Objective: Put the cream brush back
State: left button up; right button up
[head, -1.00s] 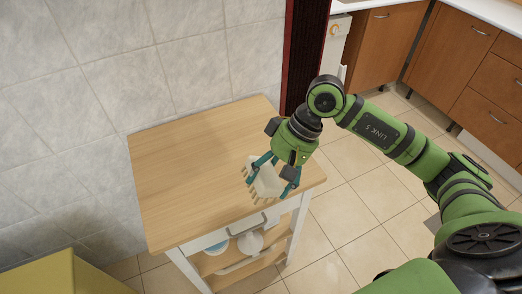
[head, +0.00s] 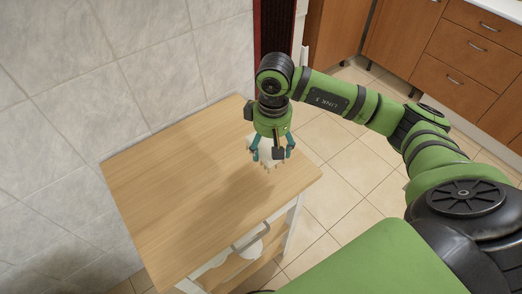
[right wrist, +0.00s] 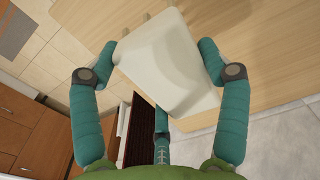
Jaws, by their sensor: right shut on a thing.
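The cream brush (head: 266,160) is in my right gripper (head: 272,153), over the far right part of the wooden tabletop (head: 190,185). The fingers partly hide it in the head view, and its short bristles point down and toward the front. My left gripper is not in view.
The wooden-topped cart has a front handle (head: 250,236) and lower shelves holding a pale object (head: 250,250). A tiled wall (head: 100,80) stands at the left and back. Brown cabinets (head: 440,60) stand at the back right. Most of the tabletop is clear.

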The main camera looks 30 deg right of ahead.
aim_at(261, 157)
jog(key=shift+w+a+f, duration=0.55)
jog(key=shift+w+a, duration=0.05)
jog(key=shift+a, duration=0.2)
jog(key=shift+a+f+p, duration=0.1)
jog(key=shift+f+p, duration=0.2)
jog(key=shift+p, duration=0.05)
notch_tip(261, 157, down, 3)
jog(key=shift+f+p, duration=0.15)
jog(key=shift+p, duration=0.6)
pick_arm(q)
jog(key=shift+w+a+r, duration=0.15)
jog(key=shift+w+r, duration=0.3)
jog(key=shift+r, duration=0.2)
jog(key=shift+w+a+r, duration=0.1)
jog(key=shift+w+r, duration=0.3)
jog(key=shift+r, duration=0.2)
pick_arm(e)
jog(key=shift+w+f, duration=0.1)
jog(key=shift+f, duration=0.15)
jog(key=o, duration=1.2)
